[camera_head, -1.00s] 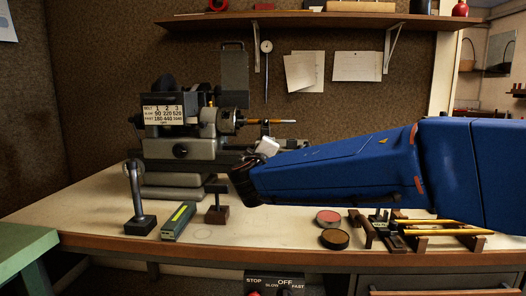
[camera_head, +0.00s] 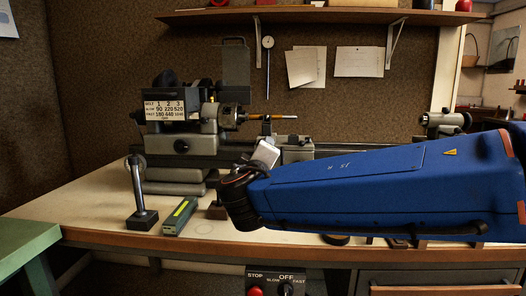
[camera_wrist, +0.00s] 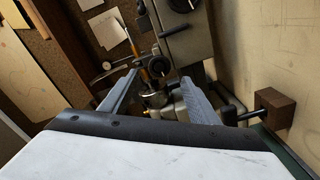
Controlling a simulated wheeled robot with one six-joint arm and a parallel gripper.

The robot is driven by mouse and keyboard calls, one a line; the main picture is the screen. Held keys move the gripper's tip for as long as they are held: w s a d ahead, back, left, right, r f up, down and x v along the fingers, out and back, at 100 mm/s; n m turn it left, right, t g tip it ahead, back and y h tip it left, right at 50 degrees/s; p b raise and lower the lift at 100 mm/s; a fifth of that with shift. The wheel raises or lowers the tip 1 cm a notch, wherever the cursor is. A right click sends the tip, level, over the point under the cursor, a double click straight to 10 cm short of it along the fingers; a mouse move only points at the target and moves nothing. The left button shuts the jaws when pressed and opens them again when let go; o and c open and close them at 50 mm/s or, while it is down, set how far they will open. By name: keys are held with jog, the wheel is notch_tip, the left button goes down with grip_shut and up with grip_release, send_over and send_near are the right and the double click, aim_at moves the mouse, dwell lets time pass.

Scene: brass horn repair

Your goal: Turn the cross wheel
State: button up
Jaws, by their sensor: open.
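The small lathe (camera_head: 185,135) stands on the bench, with a carriage (camera_head: 297,152) on its bed. My gripper (camera_head: 264,153) is in front of the carriage, partly hidden by my wrist. In the wrist view my gripper (camera_wrist: 158,88) is open, its two grey fingers spread. A small round metal part (camera_wrist: 155,99) of the carriage shows between the fingers. It may be the cross wheel, but I cannot tell for certain. I see no contact between it and the fingers. My arm hides part of the carriage front in the head view.
A wooden block with a rod (camera_wrist: 272,110) lies right of the fingers. The control box (camera_head: 284,283) hangs below the bench edge.

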jog(key=s, duration=0.7)
jog(key=shift+s+a, duration=0.1)
